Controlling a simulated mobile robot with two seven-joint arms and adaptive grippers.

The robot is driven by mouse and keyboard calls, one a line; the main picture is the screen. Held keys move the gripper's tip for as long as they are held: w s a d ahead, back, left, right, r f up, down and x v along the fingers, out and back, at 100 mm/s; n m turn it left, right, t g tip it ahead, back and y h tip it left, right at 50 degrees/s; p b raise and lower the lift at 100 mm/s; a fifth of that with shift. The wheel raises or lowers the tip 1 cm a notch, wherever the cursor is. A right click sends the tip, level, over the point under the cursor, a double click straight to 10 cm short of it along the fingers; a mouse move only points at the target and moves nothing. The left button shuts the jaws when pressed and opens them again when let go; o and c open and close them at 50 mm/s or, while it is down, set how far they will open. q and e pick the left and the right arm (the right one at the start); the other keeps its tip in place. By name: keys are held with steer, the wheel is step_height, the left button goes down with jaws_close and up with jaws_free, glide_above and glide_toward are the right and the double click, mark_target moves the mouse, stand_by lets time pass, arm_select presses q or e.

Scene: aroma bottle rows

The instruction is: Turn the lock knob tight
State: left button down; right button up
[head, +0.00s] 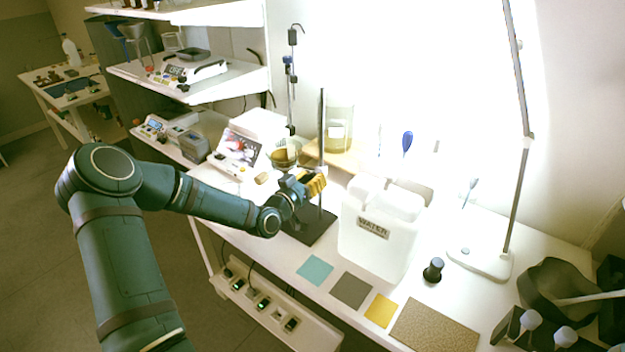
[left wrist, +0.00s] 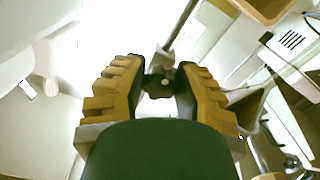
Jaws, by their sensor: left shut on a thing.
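The lock knob (left wrist: 159,84) is a small dark lobed knob beside a grey metal rod (left wrist: 181,32) in the left wrist view. My left gripper (left wrist: 160,80), with yellow ribbed fingers, is shut on the knob, one finger on each side. In the head view my left gripper (head: 314,184) is at the upright rod (head: 321,125) of a stand with a dark base plate (head: 310,226). The knob is hidden behind the fingers there. My right gripper is not in view.
A white water container (head: 378,245) stands just right of the stand. A glass vessel with amber contents (head: 285,157) is behind the gripper. Coloured squares, among them a teal one (head: 315,269), lie along the front edge. A lamp base (head: 480,262) stands farther right.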

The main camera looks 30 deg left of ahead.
arm_select(q)
steer(key=shift+r, duration=0.1)
stand_by(0.4)
steer(key=c, duration=0.7)
jaws_free()
steer(key=shift+w, duration=0.1)
steer(key=shift+o, duration=0.2)
steer(key=s, duration=1.2)
steer(key=shift+a, duration=0.45)
